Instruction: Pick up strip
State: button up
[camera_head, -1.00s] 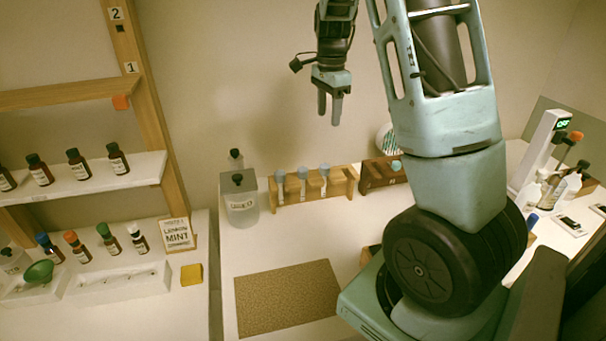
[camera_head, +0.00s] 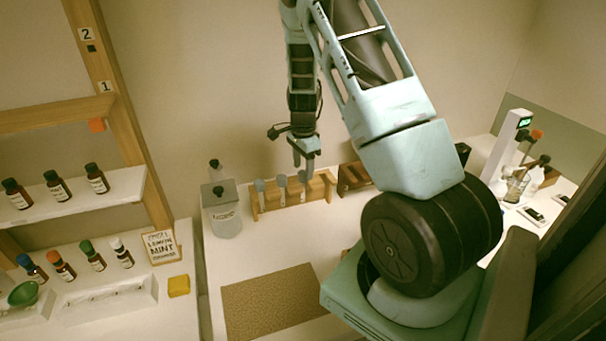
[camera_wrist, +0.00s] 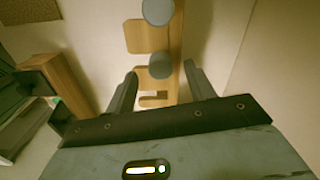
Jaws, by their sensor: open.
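Several slim pieces with round grey-blue tops (camera_head: 260,187) stand upright in a light wooden rack (camera_head: 320,191) against the back wall; they seem to be the strips, but I cannot tell for sure. My gripper (camera_head: 304,170) points down over the right part of this rack, by the rightmost piece, which it partly hides. In the wrist view my gripper (camera_wrist: 160,88) is open. One round grey top (camera_wrist: 161,65) shows between and just beyond its fingertips, with no clear contact. Another top (camera_wrist: 157,12) lies farther along the rack (camera_wrist: 147,36).
A darker rack (camera_head: 353,178) stands just right of the light one. A lidded grey container (camera_head: 222,212) stands at its left. A brown mat (camera_head: 272,303) lies in front, with clear counter between. Small bottles (camera_head: 57,186) and a lemon mint sign (camera_head: 161,246) are at left.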

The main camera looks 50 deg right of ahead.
jog(key=shift+f, duration=1.2)
jog(key=c, duration=0.9)
jog(key=shift+r, duration=0.1)
notch_tip(320, 180, up, 18)
jog(key=b, duration=0.3)
jog(key=shift+b, duration=0.35)
